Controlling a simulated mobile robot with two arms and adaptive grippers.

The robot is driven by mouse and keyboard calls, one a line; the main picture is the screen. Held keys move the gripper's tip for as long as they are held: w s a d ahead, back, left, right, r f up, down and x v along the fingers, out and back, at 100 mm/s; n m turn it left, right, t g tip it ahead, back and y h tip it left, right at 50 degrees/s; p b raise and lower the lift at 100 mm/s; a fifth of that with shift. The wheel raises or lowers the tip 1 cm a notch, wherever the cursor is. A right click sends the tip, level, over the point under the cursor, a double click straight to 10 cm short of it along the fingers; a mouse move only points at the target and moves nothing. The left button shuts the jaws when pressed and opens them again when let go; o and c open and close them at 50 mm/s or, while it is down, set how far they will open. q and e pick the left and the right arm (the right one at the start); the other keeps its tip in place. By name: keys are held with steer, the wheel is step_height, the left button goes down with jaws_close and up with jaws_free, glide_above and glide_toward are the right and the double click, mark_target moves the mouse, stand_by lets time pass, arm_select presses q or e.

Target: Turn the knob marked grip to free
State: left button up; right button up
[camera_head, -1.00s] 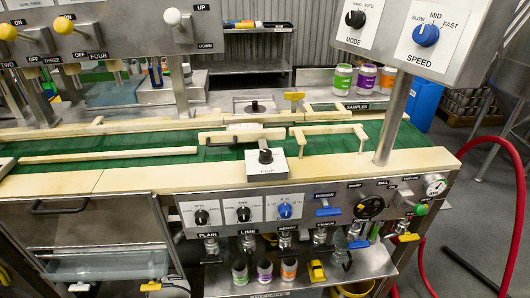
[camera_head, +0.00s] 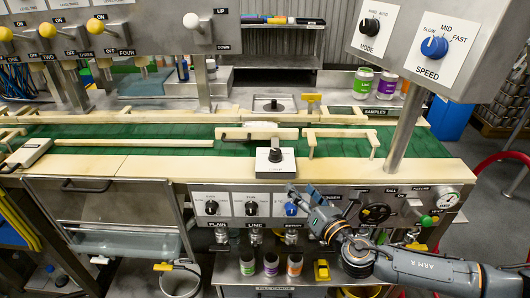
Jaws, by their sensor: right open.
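Three knobs sit in a row on the white plates of the front panel: a left black knob (camera_head: 211,208), a middle black knob (camera_head: 251,208) and a blue knob (camera_head: 291,209). The small print around them is too fine to read, so I cannot tell which is marked grip. My right gripper (camera_head: 302,195) is open, with its fingers just right of and above the blue knob, partly over its plate. I cannot tell whether it touches the panel. My right arm comes in from the lower right. My left gripper is not in view.
A black lever knob stands on a white box (camera_head: 275,164) at the belt's front edge. A black handwheel (camera_head: 375,213), a gauge (camera_head: 448,199) and a green button (camera_head: 429,221) lie right of my gripper. Cans (camera_head: 270,265) stand on the shelf below. A grey post (camera_head: 407,133) rises at right.

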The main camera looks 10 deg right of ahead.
mark_target(279, 157)
step_height(279, 157, up, 4)
steer(key=n+y, duration=0.2)
steer(key=n, duration=0.4)
steer(key=p+x, duration=0.2)
steer(key=x, duration=1.1)
steer(key=shift+a+r+p, duration=0.1)
steer(key=shift+r+p, duration=0.05)
steer(key=shift+p, duration=0.15)
jaws_close()
